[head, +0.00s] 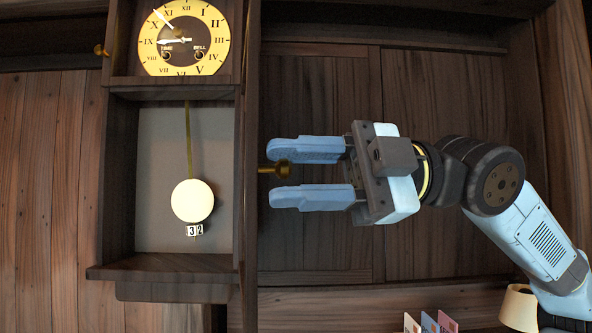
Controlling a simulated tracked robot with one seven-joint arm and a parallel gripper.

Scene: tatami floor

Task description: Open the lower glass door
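A dark wooden wall clock hangs in the head view. Its lower compartment (160,145) shows a grey back, and I cannot clearly make out the glass or whether the lower door is closed. A small brass knob (275,169) sticks out to the right from the case's right side, level with this compartment. My gripper (269,174) comes in from the right with its two blue-grey fingers apart, one above and one below the knob. The knob appears between the fingertips with visible gaps to both; I cannot tell the depth exactly.
Above is the yellow clock dial (184,36), with another brass knob (100,50) on the left. A pale pendulum disc (192,200) hangs inside, above a small "32" counter (194,230). A small lamp (519,307) and several cards (446,322) are at the bottom right.

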